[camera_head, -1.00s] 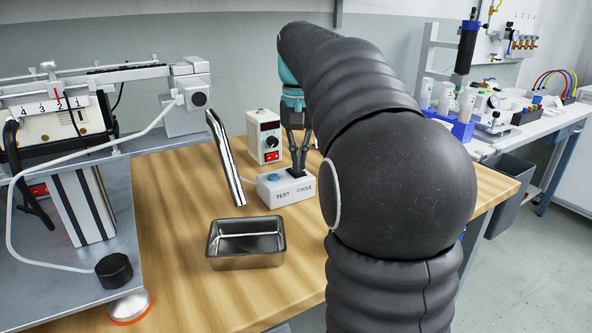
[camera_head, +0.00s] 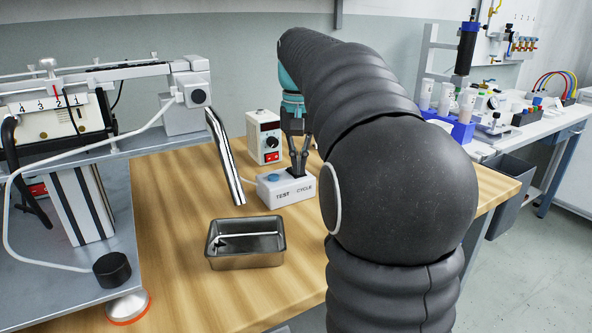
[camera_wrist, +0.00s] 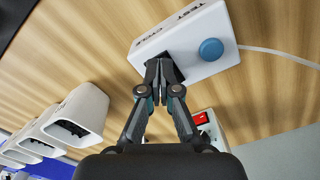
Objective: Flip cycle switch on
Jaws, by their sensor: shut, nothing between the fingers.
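The white control box (camera_head: 287,189) marked TEST and CYCLE stands on the wooden bench and also shows in the wrist view (camera_wrist: 191,22). It has a blue button (camera_wrist: 211,49) above TEST. A black switch plate (camera_wrist: 182,58) is at the CYCLE side. My gripper (camera_head: 297,174) points down at this plate with its fingers shut and nothing between them. In the wrist view the fingertips (camera_wrist: 164,72) are over the plate and appear to touch it. They hide the switch lever, so I cannot tell its position.
A metal tray (camera_head: 246,261) stands in front of the box, with a shiny tube (camera_head: 226,160) sloping down behind it. A white unit with a black knob (camera_head: 264,138) stands behind the box. The gantry machine (camera_head: 185,110) fills the left.

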